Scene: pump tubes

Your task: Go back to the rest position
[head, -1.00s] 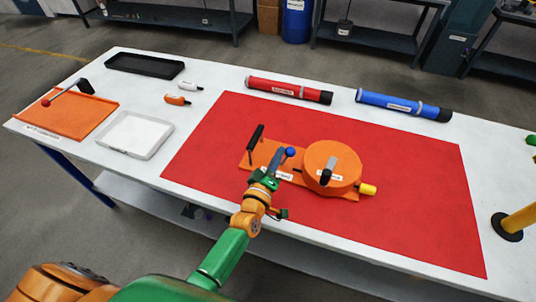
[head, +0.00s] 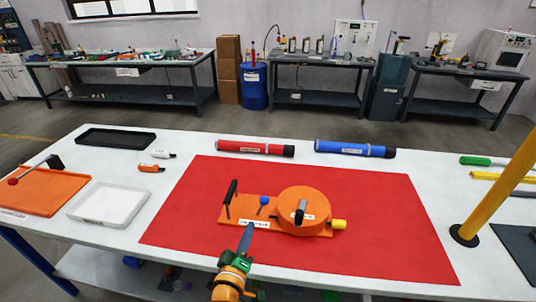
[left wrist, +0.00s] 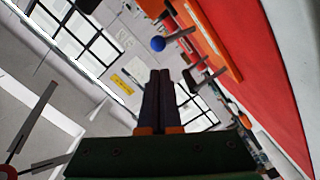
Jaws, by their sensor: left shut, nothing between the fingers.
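My left gripper (head: 244,238) is shut and empty, near the front edge of the red mat (head: 380,245). It is just in front of the orange pump fixture (head: 235,213), apart from its blue ball knob (head: 263,200). In the left wrist view my shut fingers (left wrist: 158,95) point ahead with nothing between them, and the blue knob (left wrist: 158,43) shows beyond them. The fixture carries a round orange pump housing (head: 318,222) with a grey and black handle and a yellow end (head: 339,224). My right gripper is not in view.
A red tube (head: 255,148) and a blue tube (head: 355,149) lie behind the mat. A black tray (head: 90,134), white tray (head: 75,211) and orange tray (head: 50,198) are at the left. A yellow post (head: 500,185) stands at the right.

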